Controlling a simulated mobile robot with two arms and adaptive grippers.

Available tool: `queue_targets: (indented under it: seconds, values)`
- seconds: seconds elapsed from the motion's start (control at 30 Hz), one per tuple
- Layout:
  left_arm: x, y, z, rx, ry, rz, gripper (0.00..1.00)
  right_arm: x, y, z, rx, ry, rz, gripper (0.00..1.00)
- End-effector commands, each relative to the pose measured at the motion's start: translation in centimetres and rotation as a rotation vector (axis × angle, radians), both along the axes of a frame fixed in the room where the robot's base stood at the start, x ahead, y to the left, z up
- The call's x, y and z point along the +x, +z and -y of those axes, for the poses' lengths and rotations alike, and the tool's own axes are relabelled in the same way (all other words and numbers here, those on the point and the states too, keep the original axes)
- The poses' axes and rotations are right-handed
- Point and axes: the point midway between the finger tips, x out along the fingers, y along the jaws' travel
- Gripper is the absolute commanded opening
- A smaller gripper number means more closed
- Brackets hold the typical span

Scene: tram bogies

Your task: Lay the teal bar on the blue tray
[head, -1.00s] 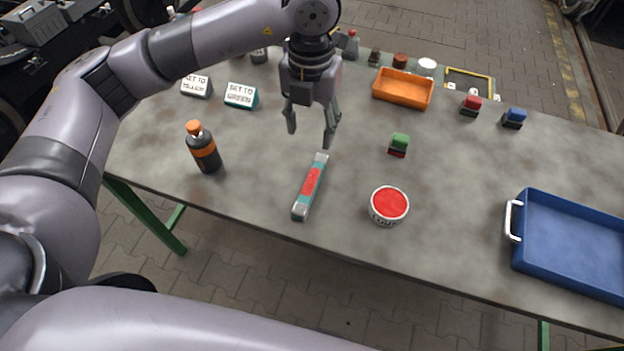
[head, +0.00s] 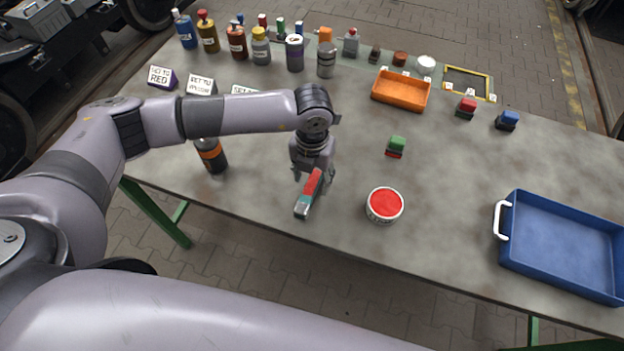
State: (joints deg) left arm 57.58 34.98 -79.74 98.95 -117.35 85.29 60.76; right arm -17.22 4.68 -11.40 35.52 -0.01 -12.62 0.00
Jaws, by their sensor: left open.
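The teal bar (head: 303,208), with a red middle and grey ends, lies on the grey table near its front edge. My left gripper (head: 313,182) is open and low over the bar's far part, with its fingers to either side of it. The bar's far end is hidden by the gripper. I cannot tell whether the fingers touch the bar. The blue tray (head: 565,238), with a white handle, stands empty at the right end of the table. My right gripper is not in view.
A tin with a red top (head: 384,205) stands just right of the bar. A dark bottle with an orange band (head: 211,156) stands to the left, partly behind my arm. An orange tray (head: 401,91) and several bottles stand further back. Clear table lies between tin and blue tray.

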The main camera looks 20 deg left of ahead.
Motion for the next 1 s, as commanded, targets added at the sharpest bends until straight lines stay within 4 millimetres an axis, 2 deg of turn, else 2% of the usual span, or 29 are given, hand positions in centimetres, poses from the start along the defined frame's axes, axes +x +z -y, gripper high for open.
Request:
queue_targets:
  seconds: [0.1, 0.33, 1.0]
  values:
    - [-0.07, -0.92, -0.02, 0.001, 0.0, -0.002, 0.48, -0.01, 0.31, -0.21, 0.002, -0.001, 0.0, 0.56]
    - [-0.03, -1.07, -0.02, 0.0, 0.0, 0.0, 0.48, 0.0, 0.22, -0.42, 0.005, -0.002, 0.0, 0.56]
    - [-0.03, -1.01, -0.02, 0.0, 0.0, 0.0, 0.03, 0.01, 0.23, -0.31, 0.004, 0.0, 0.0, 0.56]
